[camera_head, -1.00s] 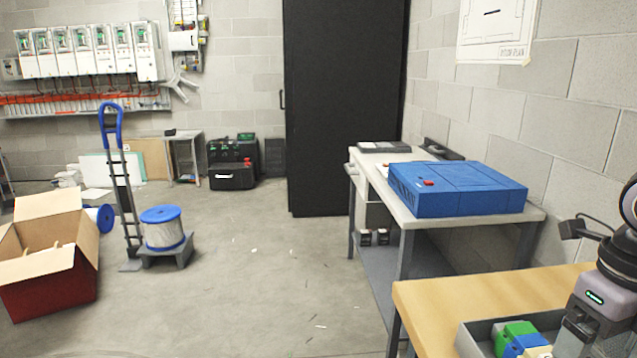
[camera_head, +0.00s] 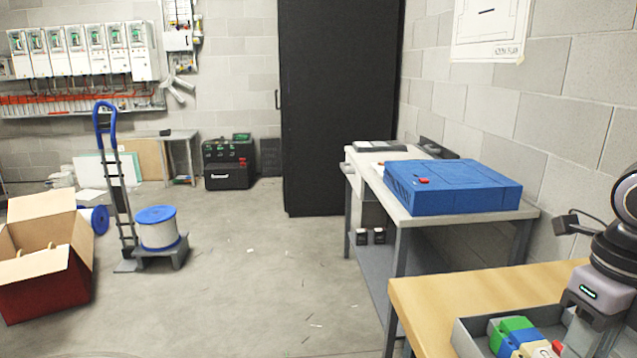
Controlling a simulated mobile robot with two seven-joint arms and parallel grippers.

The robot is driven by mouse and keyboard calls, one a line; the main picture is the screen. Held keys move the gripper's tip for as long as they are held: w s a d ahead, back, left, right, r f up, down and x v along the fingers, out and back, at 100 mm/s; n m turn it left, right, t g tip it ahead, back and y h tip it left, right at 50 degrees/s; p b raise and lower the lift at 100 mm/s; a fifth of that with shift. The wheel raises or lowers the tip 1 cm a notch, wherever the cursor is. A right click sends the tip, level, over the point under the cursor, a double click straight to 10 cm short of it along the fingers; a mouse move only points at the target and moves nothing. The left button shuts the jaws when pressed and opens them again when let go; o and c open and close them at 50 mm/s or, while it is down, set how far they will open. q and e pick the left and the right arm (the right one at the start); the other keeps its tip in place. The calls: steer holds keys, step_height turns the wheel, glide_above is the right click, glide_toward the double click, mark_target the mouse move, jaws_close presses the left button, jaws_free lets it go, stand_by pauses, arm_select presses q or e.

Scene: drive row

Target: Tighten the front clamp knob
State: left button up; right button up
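No clamp knob can be made out in the head view. A grey and black arm with a lit green label comes in from the right edge, and its gripper (camera_head: 582,335) points down at the lower right. I take it to be my right one. It overlaps the right part of a grey tray (camera_head: 462,343) on a wooden bench (camera_head: 425,298). Its fingertips are not clear, so I cannot tell whether it is open or holds anything. Coloured pieces, among them a green block (camera_head: 515,326), lie in the tray. My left gripper is not in view.
A blue case (camera_head: 455,188) lies on a grey table (camera_head: 402,213) against the right wall. A black cabinet (camera_head: 340,105) stands behind. A hand truck (camera_head: 120,190), a cable spool (camera_head: 157,230) and an open carton (camera_head: 45,285) stand left. The middle floor is mostly clear, with small scraps.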

steer(key=shift+w, duration=0.2)
steer(key=shift+f+m+b, duration=0.15)
steer(key=shift+m+b, duration=0.35)
steer(key=shift+b, duration=0.25)
steer(key=o, duration=0.6)
steer(key=shift+r, duration=0.2)
steer(key=o, duration=0.9)
steer(key=shift+w, duration=0.1)
steer(key=shift+r+p, duration=2.3)
steer(key=shift+r, duration=1.15)
